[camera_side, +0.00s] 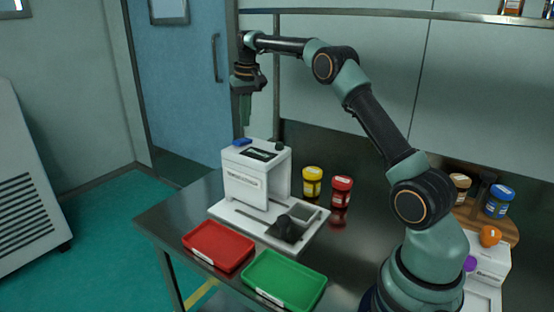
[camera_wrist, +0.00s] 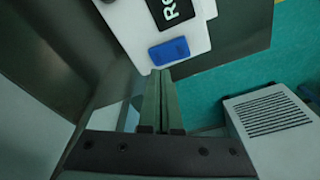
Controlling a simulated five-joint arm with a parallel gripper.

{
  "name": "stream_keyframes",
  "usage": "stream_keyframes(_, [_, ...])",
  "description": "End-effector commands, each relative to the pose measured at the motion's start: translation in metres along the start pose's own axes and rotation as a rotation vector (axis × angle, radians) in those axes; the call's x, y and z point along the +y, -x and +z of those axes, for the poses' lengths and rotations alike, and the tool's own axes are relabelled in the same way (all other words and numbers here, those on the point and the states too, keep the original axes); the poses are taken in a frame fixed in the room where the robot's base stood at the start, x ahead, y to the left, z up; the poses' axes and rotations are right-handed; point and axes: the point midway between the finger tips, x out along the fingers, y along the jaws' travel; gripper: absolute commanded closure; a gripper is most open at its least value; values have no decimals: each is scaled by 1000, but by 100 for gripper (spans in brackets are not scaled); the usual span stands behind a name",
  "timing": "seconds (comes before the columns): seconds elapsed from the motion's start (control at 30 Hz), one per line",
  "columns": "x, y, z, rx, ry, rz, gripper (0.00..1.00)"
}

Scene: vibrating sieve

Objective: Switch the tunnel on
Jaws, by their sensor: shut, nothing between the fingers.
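The tunnel is a white box (camera_side: 243,188) on a white base plate on the table, with an open passage on its right side. A dark display (camera_side: 259,154) is on its top; in the wrist view part of its lettering shows. A blue rocker or button (camera_side: 242,142) sits at the top's left back edge, and it also shows in the wrist view (camera_wrist: 168,51). A dark knob (camera_side: 280,146) is at the right. My gripper (camera_side: 245,124) is shut and empty, pointing down just above the blue button. In the wrist view its fingertips (camera_wrist: 160,74) appear beside the button; contact cannot be told.
A red tray (camera_side: 219,246) and a green tray (camera_side: 285,280) lie in front. A yellow jar (camera_side: 312,182) and a red jar (camera_side: 341,191) stand right of the tunnel. More jars stand on a wooden stand (camera_side: 468,213) at the far right. The table's left edge is near the tunnel.

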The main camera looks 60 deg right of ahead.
Motion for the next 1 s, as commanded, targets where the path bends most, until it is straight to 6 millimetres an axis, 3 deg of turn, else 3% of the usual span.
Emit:
stream_keyframes(0.4, [-1,29,-5,1,0,0,100])
stream_keyframes(0.8, [-1,33,-4,0,0,0,100])
stream_keyframes(1.0, [-12,51,6,21,32,-7,100])
